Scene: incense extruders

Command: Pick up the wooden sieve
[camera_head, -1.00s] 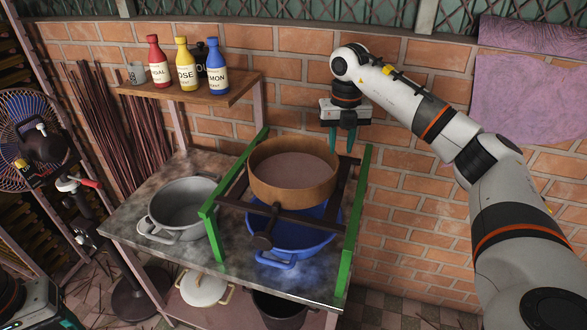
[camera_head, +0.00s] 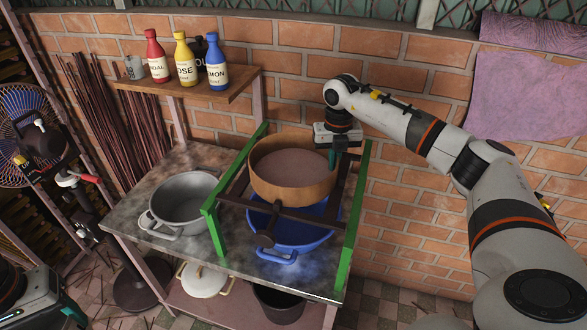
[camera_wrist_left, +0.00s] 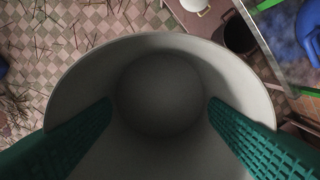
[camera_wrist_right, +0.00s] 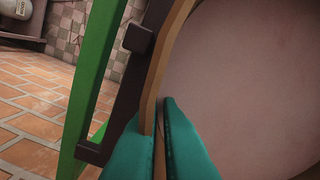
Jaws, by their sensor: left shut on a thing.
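The wooden sieve (camera_head: 293,190), a round wooden ring with a pale mesh, rests on dark bars above a blue pot (camera_head: 310,232). My right gripper (camera_head: 334,160) is at its right back rim, with one finger inside. In the right wrist view, its teal fingers (camera_wrist_right: 160,115) stand on either side of the rim (camera_wrist_right: 174,45), close to it; whether they press on it is unclear. In the left wrist view, my left gripper (camera_wrist_left: 160,105) is shut on a pale grey round container (camera_wrist_left: 165,50), away from the sieve.
A green-sided frame (camera_head: 352,225) carries the bars on the metal table. A grey pot (camera_head: 180,203) stands left of it. Bottles (camera_head: 185,62) stand on a shelf (camera_head: 195,92) at the brick wall. A fan (camera_head: 22,125) is at far left.

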